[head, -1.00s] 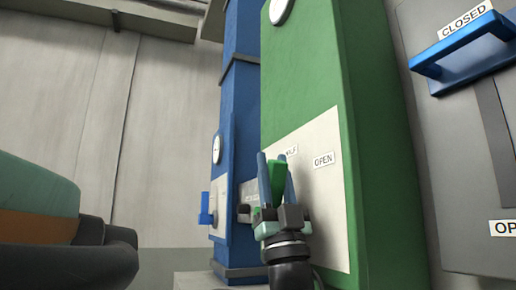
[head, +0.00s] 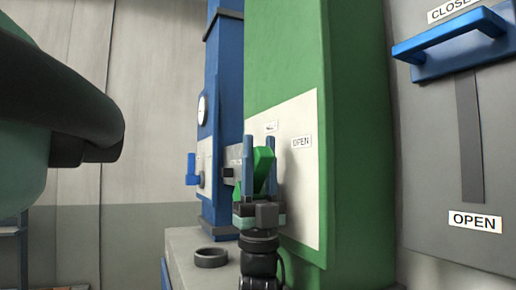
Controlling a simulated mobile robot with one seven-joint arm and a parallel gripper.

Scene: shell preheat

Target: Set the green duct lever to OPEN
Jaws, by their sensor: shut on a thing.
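The green duct lever (head: 264,160) stands out from the white plate (head: 305,205) on the green duct (head: 285,60). It is close to upright, its top leaning slightly right. My gripper (head: 261,160) points up and is shut on the lever, with one blue-grey finger on each side. The OPEN label (head: 301,142) is on the plate to the upper right of the lever. A smaller label (head: 271,127), too small to read surely, is just above the fingers.
A blue duct (head: 224,85) with a blue lever (head: 191,168) stands to the left. A grey ledge with a dark ring (head: 211,257) lies below. At right, a grey panel (head: 425,170) carries a blue handle (head: 455,45) near CLOSED. My arm fills the left edge.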

